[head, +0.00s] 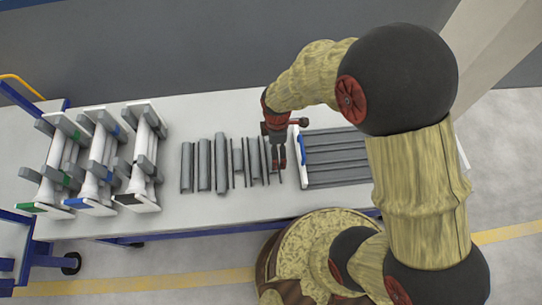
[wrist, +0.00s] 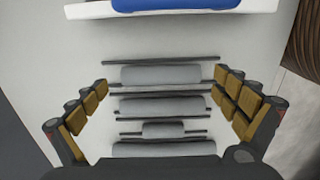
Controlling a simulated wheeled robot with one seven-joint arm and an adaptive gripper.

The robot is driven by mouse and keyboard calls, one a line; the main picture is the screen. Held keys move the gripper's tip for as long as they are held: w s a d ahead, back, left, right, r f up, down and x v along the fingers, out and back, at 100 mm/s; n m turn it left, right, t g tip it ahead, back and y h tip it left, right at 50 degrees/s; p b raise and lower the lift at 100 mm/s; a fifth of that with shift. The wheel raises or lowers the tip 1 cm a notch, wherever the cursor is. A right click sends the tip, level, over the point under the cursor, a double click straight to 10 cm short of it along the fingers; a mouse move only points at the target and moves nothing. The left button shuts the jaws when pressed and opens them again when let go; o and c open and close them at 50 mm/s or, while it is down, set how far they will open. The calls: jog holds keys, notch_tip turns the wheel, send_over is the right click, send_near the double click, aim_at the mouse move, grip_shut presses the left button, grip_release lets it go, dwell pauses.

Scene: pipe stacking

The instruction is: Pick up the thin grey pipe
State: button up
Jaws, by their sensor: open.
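Several thin grey pipes lie among thicker grey pipes on the white table. One thin grey pipe (wrist: 162,60) lies at the end of the row closest to the white-and-blue piece in the wrist view; other thin ones lie between the thick pipes. Which one the task means cannot be told. My gripper (wrist: 160,82) is open and empty, its fingers spread to both sides of the row in the wrist view. In the head view my gripper (head: 278,161) points down over the right end of the row and hides part of it.
Thick grey pipes (head: 204,165) lie side by side to the left. A grey grooved tray (head: 336,158) with a blue handle is close on the right. White racks (head: 96,160) holding grey pieces stand at the left. The table's front edge (head: 200,227) is clear.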

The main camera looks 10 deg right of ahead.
aim_at(269, 146)
jog(key=f+b, duration=0.1)
jog(key=f, duration=0.1)
jog(key=f+b, duration=0.1)
jog(key=f, duration=0.2)
jog(key=shift+a, duration=0.2)
jog(key=shift+r, duration=0.15)
jog(key=shift+c, duration=0.5)
jog(key=c, duration=0.5)
